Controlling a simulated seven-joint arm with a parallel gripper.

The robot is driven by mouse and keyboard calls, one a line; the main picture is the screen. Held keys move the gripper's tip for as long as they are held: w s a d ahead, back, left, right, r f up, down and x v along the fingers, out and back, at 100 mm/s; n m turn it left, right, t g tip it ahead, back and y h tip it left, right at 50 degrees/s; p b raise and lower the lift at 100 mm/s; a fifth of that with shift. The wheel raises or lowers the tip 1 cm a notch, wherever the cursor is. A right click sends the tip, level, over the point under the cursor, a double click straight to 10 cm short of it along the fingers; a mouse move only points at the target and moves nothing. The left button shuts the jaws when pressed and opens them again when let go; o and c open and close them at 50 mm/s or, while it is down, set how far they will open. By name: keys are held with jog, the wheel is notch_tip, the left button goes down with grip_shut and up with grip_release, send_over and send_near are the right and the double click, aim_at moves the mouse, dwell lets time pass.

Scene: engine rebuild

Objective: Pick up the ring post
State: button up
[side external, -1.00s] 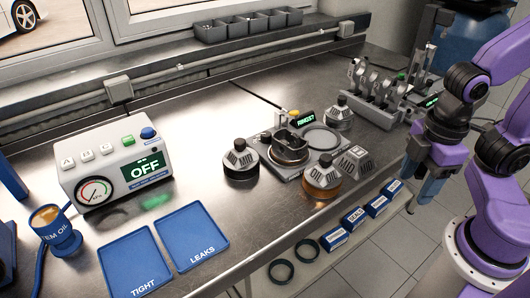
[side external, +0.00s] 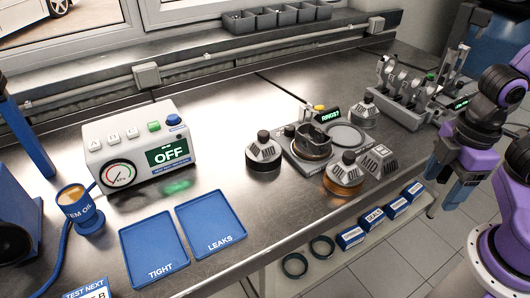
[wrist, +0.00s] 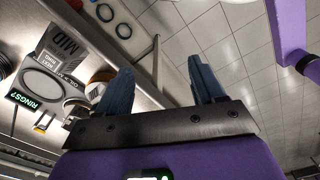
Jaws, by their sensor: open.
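The ring fixture (side external: 298,158) stands near the bench's front edge, with a round dark part and a metal bracket on it and a lit "RINGS?" display (side external: 329,114) behind. Round posts with dark knobs stand around it, labelled MID (side external: 264,151), OIL (side external: 346,170) and TOP (side external: 363,114). I cannot tell which one the task's ring post is. My gripper (side external: 455,192) is open and empty, right of these parts and off the bench's front edge. In the wrist view, its blue fingers (wrist: 162,72) are apart, with floor tiles between them.
A grey MID block (side external: 378,160) sits at the bench edge beside the OIL post. A rack of upright metal parts (side external: 405,100) stands at back right. Blue TIGHT (side external: 153,248) and LEAKS (side external: 211,225) trays lie left. A shelf below holds blue boxes (side external: 350,238) and dark rings (side external: 295,265).

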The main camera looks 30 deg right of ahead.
jog(key=w+a+r+n, duration=0.1)
jog(key=w+a+r, duration=0.3)
jog(key=w+a, duration=0.5)
notch_tip(320, 180, up, 5)
jog(key=n, duration=0.4)
send_over(263, 133)
jog(key=f, duration=1.1)
jog(key=shift+w+f, duration=0.2)
jog(key=shift+w, duration=0.2)
jog(key=shift+s+d+f, duration=0.1)
jog(key=shift+s+f, duration=0.1)
jog(key=shift+f, duration=1.15)
jog(key=shift+s+f, duration=0.15)
jog(key=shift+f, duration=1.2)
grip_shut()
